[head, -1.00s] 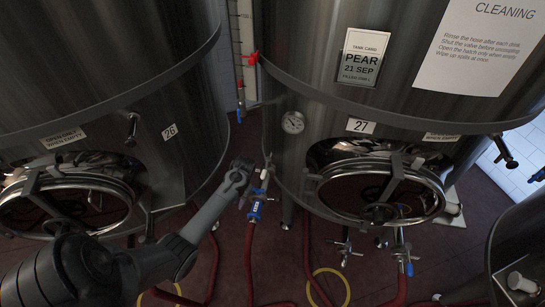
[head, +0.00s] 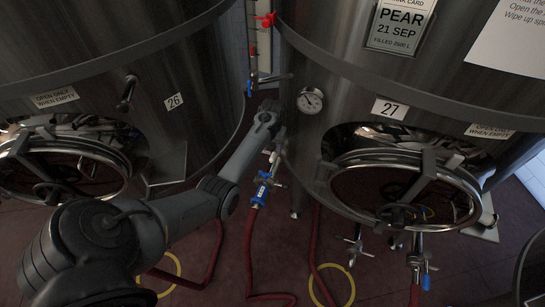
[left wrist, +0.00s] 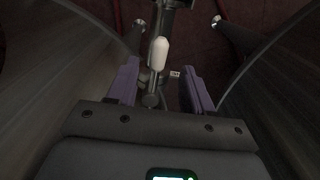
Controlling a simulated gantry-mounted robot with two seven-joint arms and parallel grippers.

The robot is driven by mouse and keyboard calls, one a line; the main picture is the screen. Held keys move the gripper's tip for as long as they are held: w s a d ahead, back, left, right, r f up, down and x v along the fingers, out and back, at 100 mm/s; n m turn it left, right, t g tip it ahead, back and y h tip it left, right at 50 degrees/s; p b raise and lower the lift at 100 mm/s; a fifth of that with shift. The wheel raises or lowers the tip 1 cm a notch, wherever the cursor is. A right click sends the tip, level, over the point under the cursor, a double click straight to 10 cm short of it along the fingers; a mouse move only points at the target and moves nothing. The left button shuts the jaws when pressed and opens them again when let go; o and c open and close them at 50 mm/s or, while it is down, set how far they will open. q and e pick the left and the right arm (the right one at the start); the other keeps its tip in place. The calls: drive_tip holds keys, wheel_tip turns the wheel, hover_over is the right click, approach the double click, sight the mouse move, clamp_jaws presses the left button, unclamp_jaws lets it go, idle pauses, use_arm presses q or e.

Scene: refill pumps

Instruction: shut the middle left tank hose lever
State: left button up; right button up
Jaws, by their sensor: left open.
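The middle hose valve (head: 265,182) hangs between tank 26 and tank 27, with blue fittings and a red hose below it. My left gripper (head: 268,112) is just above this valve in the head view, partly turned away from the camera. In the left wrist view, my left gripper (left wrist: 160,88) is open. A white lever handle (left wrist: 160,54) shows between and beyond its two fingers, with a small label beside it. I cannot tell whether the fingers touch it. My right gripper is out of view.
Tank 26 (head: 90,55) stands on the left and tank 27 (head: 340,60) on the right, leaving a narrow gap. A red-handled valve (head: 265,19) is higher up at the back. Red hoses (head: 250,260) and yellow rings (head: 331,284) lie on the floor.

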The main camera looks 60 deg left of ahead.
sight(273, 156)
use_arm(q)
drive_tip(key=shift+w+f+b, duration=0.1)
drive_tip(key=shift+f+b, duration=0.45)
drive_tip(key=shift+f, duration=2.4)
clamp_jaws()
